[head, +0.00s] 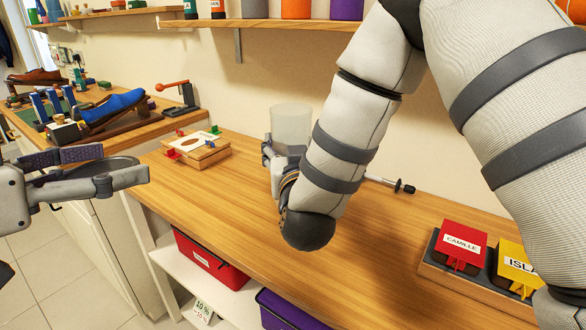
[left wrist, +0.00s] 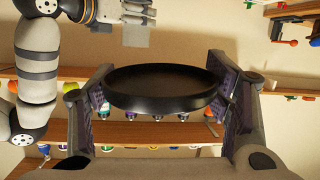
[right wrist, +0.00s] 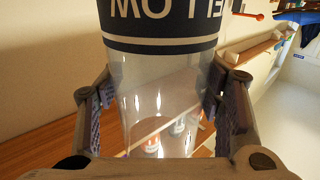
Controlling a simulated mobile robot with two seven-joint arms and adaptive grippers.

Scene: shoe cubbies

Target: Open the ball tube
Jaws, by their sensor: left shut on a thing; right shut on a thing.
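My left gripper (head: 120,166) is at the left of the head view, in front of the bench and well apart from the tube. In the left wrist view it is shut on a round black lid (left wrist: 160,90), one finger on each side of the rim. The ball tube (head: 291,124) is clear and stands roughly upright above the bench in the head view. My right gripper (right wrist: 165,105) is shut around its clear wall, below a dark lettered band (right wrist: 160,22). My right forearm hides part of this grip in the head view. The lid and tube are apart.
A wooden box with coloured clips (head: 197,148) lies on the bench (head: 240,190) left of the tube. A rod with a black knob (head: 390,184) lies behind my right arm. Red (head: 458,246) and yellow (head: 515,268) named boxes sit at the right. A wall shelf (head: 290,24) runs above.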

